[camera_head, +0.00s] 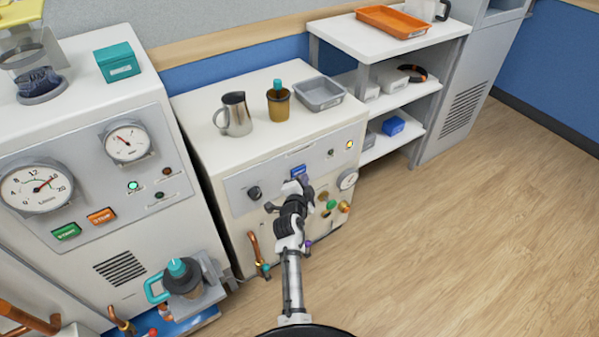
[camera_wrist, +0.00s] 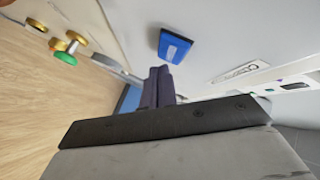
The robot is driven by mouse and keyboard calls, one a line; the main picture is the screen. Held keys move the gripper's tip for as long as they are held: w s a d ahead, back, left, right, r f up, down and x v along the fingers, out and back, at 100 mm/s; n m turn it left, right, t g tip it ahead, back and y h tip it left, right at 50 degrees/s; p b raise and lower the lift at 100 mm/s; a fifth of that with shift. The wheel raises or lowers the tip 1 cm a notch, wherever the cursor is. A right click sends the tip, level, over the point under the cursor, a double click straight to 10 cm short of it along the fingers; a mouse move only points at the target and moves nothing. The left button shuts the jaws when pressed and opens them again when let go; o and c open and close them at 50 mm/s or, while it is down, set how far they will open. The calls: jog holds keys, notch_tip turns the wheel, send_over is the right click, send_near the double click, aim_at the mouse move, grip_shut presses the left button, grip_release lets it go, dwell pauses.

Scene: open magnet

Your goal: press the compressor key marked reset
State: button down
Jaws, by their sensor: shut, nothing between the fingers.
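A blue key (camera_head: 298,171) sits on the sloped front panel of the white middle cabinet (camera_head: 235,187). The blue key also shows in the wrist view (camera_wrist: 174,47), with a small pale marking too small to read. My gripper (camera_head: 303,181) is in front of that panel, just below the key in the head view. In the wrist view the dark fingers (camera_wrist: 159,74) are together and empty, with their tips close to the key's lower edge. I cannot tell whether they touch it.
Coloured valves (camera_head: 331,205) project below. The left cabinet has green (camera_head: 67,231) and orange (camera_head: 101,216) keys. Floor at right is clear.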

jog(key=shift+w+a+f+b, duration=0.1)
jog(key=shift+w+a+b, duration=0.2)
jog(key=shift+b, duration=0.35)
dwell(0.3)
jog(key=shift+w+a+b, duration=0.25)
jog(key=shift+w+b, duration=0.15)
jog(key=shift+b, duration=0.1)
dwell(1.0)
jog(key=shift+s+d, duration=0.5)
jog(key=shift+s, duration=0.2)
jog(key=shift+s+d+p, duration=0.5)
jog(key=shift+s+d, duration=0.25)
jog(key=shift+s, duration=0.25)
jog(key=shift+s+d+p, duration=0.45)
jog(key=shift+s+d, duration=0.3)
jog(key=shift+s, duration=0.25)
